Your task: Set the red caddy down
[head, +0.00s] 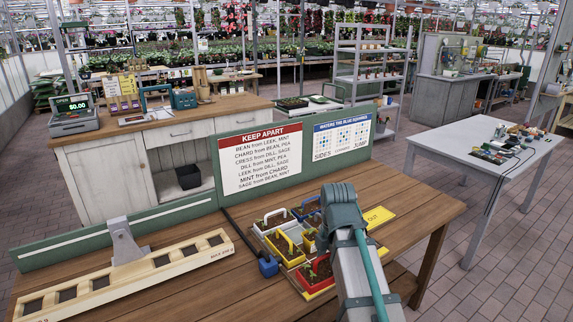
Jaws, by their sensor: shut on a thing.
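The red caddy (319,287) is at the near end of a cluster of small planted caddies on the wooden table (440,212), left of my arm. Its red handle stands up, and dark soil and a green plant show inside. My arm hides its right side. I cannot tell whether its base touches the surface below. My arm comes up from the lower right and bends over the table's right part. My gripper's fingers are hidden behind the arm, so their hold does not show.
A yellow-handled caddy (286,262) and a white-handled one (271,228) stand close beside it. A yellow OUT plate (379,217) lies beyond my arm. A wooden planter strip (130,279) lies further left. A sign board (262,161) stands behind.

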